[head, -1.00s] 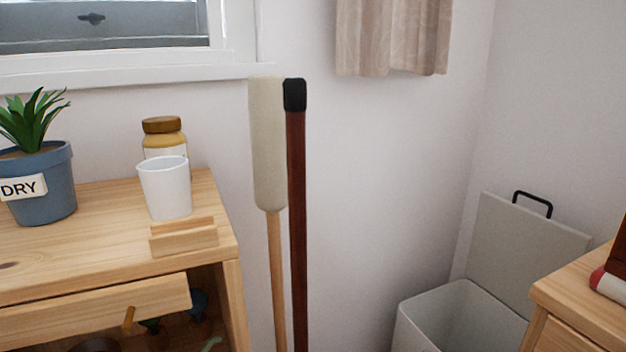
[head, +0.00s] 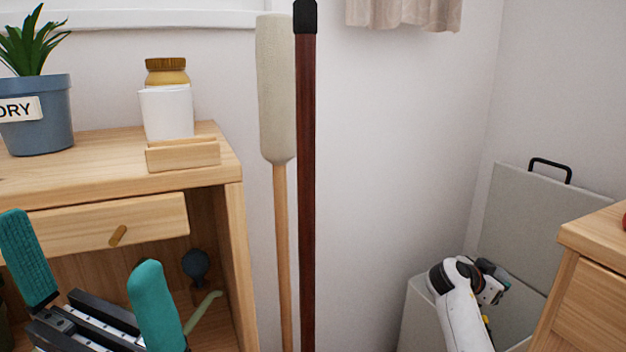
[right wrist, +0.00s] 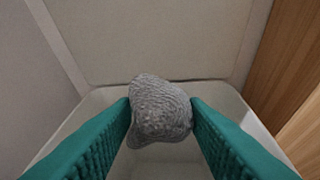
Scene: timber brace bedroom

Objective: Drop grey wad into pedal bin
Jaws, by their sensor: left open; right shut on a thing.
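The grey wad (right wrist: 160,108) is a rough, crumpled lump. In the right wrist view my right gripper (right wrist: 162,115) is shut on it, with a teal finger on each side. The wad is held over the opening of the pedal bin (right wrist: 95,100), whose pale inside shows below. In the head view the bin (head: 415,312) stands at the lower right with its lid (head: 535,220) raised. My right arm reaches over the bin there, and its fingers and the wad are hidden. My left gripper (head: 85,270) is open and empty at the lower left, in front of the wooden cabinet.
The wooden cabinet (head: 236,215) at left bears a plant pot (head: 40,125), a white cup (head: 167,112) and a jar (head: 165,70). A padded pole (head: 276,90) and a dark red pole (head: 307,180) stand beside it. Another wooden cabinet (head: 590,300) stands close to the bin's right.

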